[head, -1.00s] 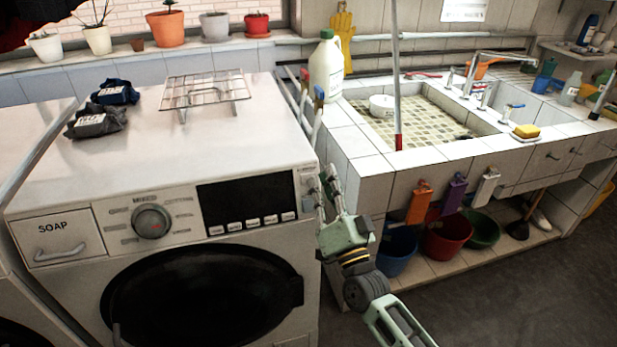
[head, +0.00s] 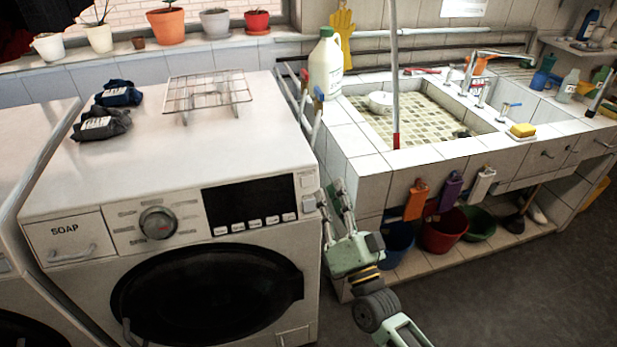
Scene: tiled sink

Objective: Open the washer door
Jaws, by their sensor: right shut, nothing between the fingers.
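The white washer (head: 190,135) stands at the left with its front towards me. Its round black door (head: 205,290) is closed, low on the front, and its lower part is cut off by the picture edge. My right gripper (head: 333,196) is shut and empty. It is just right of the washer's front right edge, near the small buttons beside the display, and well away from the handle. I cannot tell whether its fingertips touch the washer. My left gripper is out of view.
A tiled sink (head: 440,120) stands at the right, with buckets (head: 443,232) below. Another white machine (head: 22,300) adjoins at the left. Floor is clear at the lower right.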

